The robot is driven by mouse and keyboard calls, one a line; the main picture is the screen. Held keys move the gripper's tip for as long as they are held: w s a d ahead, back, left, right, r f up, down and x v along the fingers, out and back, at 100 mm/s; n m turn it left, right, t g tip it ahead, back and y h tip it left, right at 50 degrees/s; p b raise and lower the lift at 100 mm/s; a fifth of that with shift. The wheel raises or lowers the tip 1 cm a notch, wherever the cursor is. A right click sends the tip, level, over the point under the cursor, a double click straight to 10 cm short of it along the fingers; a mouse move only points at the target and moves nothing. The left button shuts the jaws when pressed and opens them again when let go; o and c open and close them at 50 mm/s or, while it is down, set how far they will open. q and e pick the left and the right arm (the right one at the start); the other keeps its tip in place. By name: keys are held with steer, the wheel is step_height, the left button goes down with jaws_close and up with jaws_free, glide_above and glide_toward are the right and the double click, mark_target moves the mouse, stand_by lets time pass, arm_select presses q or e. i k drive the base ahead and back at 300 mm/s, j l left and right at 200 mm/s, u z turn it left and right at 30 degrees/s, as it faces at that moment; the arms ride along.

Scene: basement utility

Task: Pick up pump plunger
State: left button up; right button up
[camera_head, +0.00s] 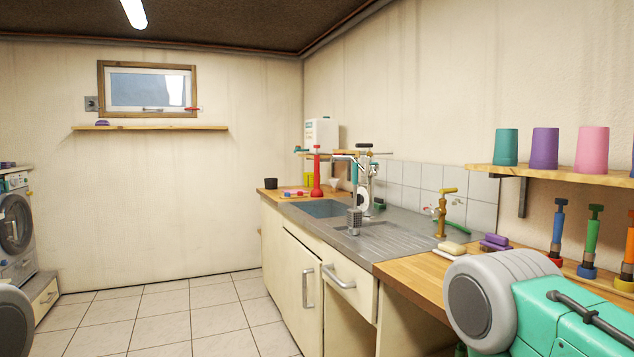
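Several upright pump-like tools stand on the wooden counter at the right: one with a blue top and red base (557,232), one with a green top and blue base (592,242), and an orange one (628,250) cut off by the picture edge. A red upright pump-like piece (317,175) stands at the far end near the sink. I cannot tell which of these is the pump plunger. Part of my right arm shows large at the lower right, in front of the counter. Neither gripper's fingers show.
Soap bars (453,249) sit near the counter's back. Cups (545,148) stand on the wall shelf (500,172). The tiled floor (180,318) is clear.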

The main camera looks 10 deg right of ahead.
mark_target(316, 192)
steer(key=i+j+u, duration=0.25)
steer(key=i, duration=0.65)
steer(key=i+u, duration=0.3)
steer(key=i, duration=0.55)
steer(key=i+z, duration=0.2)
steer(key=i, duration=0.2)
steer(key=i+j+z, duration=0.2)
steer(key=i, duration=0.25)
steer(key=i+j+z, duration=0.2)
steer(key=i, duration=0.2)
steer(key=i+j+z, duration=0.2)
steer(key=i, duration=0.2)
